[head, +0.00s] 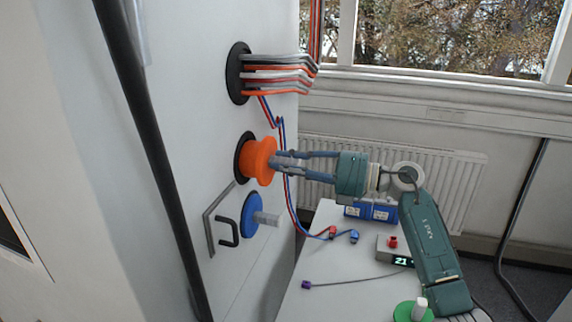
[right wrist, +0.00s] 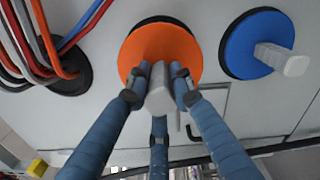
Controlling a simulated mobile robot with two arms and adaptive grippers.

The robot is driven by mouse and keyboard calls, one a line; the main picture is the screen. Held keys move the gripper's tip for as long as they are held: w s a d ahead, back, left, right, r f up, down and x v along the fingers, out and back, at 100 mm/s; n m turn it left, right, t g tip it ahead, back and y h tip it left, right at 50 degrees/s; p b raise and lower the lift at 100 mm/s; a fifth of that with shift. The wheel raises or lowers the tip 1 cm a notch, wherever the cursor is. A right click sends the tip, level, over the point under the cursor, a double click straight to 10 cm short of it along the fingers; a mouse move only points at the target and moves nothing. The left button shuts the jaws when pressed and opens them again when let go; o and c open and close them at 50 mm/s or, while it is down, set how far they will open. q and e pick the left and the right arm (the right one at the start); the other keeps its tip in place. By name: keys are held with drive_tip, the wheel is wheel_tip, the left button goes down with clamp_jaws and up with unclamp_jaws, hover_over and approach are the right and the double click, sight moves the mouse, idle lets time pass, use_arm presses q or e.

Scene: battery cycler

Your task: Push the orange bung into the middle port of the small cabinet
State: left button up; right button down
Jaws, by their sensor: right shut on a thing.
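The orange bung (head: 260,161) is at the middle port (head: 240,157) of the white cabinet (head: 232,25). Part of the port's black ring shows behind it. In the head view its orange body stands out from the cabinet face; how deep it sits I cannot tell. My right gripper (head: 279,161) is shut on the bung's grey handle, reaching in from the right. In the right wrist view, the fingers close around the handle (right wrist: 160,92) in front of the orange disc (right wrist: 150,44). My left gripper is not in view.
Cables pass through the upper port (head: 238,73); red and blue leads hang close behind my right fingers. The white table (head: 330,270) holds a blue box (head: 370,211), a small meter (head: 396,250) and a green bung (head: 409,312).

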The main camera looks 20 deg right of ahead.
sight(268, 161)
drive_tip(key=shift+x, duration=2.4)
idle(1.9)
drive_tip(key=c, duration=1.4)
unclamp_jaws()
drive_tip(key=shift+r, duration=0.1)
drive_tip(key=shift+c, duration=0.2)
drive_tip(key=o, duration=0.4)
drive_tip(key=shift+s, duration=0.1)
drive_tip(key=o, duration=1)
drive_tip(key=shift+d, duration=0.1)
drive_tip(key=shift+v, duration=2.7)
drive_tip(key=shift+b+v, duration=0.9)
drive_tip(key=shift+v, duration=1.8)
